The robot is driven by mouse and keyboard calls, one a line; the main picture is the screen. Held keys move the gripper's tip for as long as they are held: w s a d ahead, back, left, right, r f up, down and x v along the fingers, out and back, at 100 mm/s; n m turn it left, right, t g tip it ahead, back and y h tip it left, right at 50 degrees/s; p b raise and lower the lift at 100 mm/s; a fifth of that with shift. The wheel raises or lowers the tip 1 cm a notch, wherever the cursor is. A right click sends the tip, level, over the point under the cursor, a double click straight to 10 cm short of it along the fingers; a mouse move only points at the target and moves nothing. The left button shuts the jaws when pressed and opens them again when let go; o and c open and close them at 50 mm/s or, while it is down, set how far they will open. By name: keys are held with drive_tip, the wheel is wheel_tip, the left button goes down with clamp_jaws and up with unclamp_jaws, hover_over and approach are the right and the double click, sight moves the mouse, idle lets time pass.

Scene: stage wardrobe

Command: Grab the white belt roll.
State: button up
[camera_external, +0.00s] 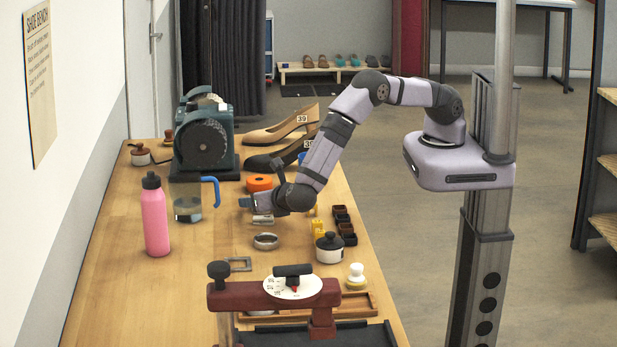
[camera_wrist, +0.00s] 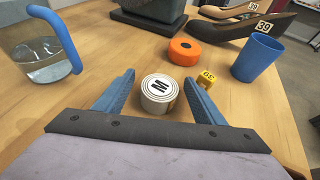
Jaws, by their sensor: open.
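The white belt roll (camera_wrist: 159,91) stands on the bench with a black mark on its top. In the wrist view it sits between the two blue fingers of my gripper (camera_wrist: 158,92). The fingers are open, one on each side of the roll, with a visible gap at both sides. In the external view my gripper (camera_external: 246,203) is low over the middle of the bench. A pale part of the roll (camera_external: 262,219) shows just below it there, the rest hidden by the gripper.
A glass jug (camera_wrist: 38,55) is at left. A pink bottle (camera_external: 154,215) and a dark machine (camera_external: 204,140) stand on the bench (camera_external: 110,265).

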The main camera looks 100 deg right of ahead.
drive_tip(key=shift+d, duration=0.1)
drive_tip(key=c, duration=1.2)
drive_tip(key=shift+r, duration=0.1)
